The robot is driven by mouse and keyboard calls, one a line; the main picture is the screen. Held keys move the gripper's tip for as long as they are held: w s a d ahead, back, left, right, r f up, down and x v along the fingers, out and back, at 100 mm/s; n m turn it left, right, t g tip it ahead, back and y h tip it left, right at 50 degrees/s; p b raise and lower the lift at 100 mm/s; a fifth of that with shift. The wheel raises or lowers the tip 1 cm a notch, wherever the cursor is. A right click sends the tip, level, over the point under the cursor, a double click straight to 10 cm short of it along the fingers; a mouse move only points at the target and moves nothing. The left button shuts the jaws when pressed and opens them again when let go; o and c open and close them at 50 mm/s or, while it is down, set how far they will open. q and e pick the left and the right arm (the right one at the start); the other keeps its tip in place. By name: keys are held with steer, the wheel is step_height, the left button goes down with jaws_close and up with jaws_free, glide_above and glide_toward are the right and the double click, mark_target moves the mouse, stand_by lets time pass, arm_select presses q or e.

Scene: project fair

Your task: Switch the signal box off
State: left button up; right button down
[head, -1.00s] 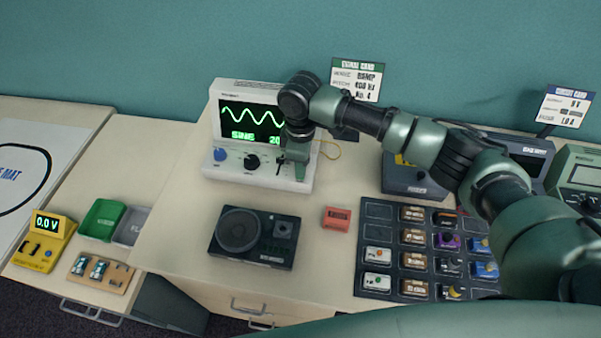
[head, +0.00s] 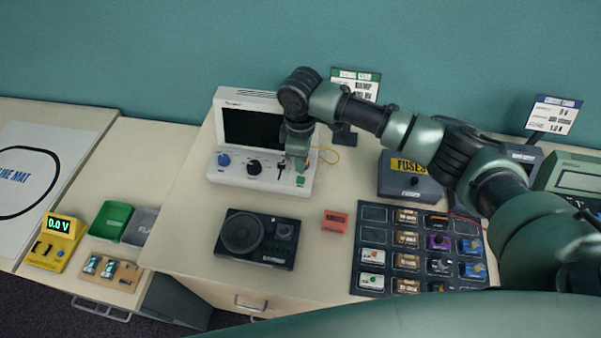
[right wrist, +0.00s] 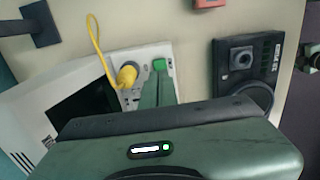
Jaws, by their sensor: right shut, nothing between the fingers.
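The signal box (head: 232,172) is a white device with a screen, a blue knob, a black knob and a slider on its front panel. Its screen (head: 252,128) is dark. A green switch (head: 300,181) sits at the panel's right end. My right gripper (head: 297,163) is shut and empty, pointing down over that end. In the right wrist view its fingertips (right wrist: 159,80) are right at the green switch (right wrist: 159,65); I cannot tell whether they touch it. A yellow plug (right wrist: 127,75) with a yellow cable is beside the switch. My left gripper is not in view.
A black speaker unit (head: 256,238) and a small red block (head: 335,221) lie in front of the box. A dark board of modules (head: 372,237) and a fuses box (head: 408,186) are to the right. A sign (head: 356,82) stands behind. Bare table lies between.

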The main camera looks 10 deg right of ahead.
mark_target(300, 179)
step_height(300, 179, up, 5)
steer(key=p, duration=0.2)
steer(key=shift+r+p, duration=0.1)
steer(key=shift+p, duration=0.3)
stand_by(0.4)
